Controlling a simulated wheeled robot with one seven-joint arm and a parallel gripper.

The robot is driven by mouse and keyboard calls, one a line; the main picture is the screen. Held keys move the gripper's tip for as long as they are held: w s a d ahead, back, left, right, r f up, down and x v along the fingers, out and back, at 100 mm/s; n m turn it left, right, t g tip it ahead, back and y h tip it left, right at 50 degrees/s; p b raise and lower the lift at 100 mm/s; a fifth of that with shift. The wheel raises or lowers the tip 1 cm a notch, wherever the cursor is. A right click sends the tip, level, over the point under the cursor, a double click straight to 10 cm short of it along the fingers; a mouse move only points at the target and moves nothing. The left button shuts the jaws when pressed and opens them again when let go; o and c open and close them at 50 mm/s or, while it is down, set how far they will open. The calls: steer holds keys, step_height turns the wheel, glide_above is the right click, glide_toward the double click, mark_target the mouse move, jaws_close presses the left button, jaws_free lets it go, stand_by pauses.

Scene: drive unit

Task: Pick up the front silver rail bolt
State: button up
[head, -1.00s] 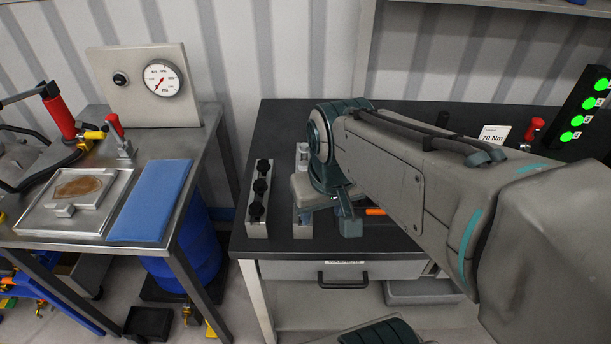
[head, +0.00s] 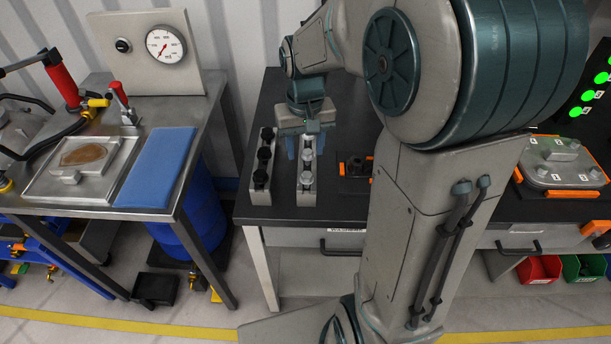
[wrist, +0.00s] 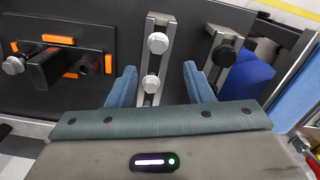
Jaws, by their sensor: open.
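The front silver rail bolt (head: 307,178) sits upright at the near end of the silver rail (head: 307,199). In the wrist view it is the upper pale round head (wrist: 158,43). A second silver bolt (head: 307,155) stands behind it; in the wrist view its head (wrist: 151,84) is lower, between the fingers. My gripper (head: 306,148) is open and empty, pointing down over the rail. In the wrist view its blue fingers (wrist: 160,70) straddle the rail, with the front bolt just beyond the fingertips. The rail's far end is hidden by my gripper.
A parallel rail with black bolts (head: 263,152) stands close on the left. A dark fixture with orange corners (head: 355,166) lies on the right of the silver rail. The dark bench's front strip is clear. A side table with a blue pad (head: 157,168) stands left, across a gap.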

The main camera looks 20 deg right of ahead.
mark_target(307, 174)
step_height(307, 174, down, 8)
steer(key=shift+s+d+r+p, duration=0.1)
steer(key=shift+s+r+p, duration=0.1)
steer(key=shift+p, duration=0.3)
jaws_close()
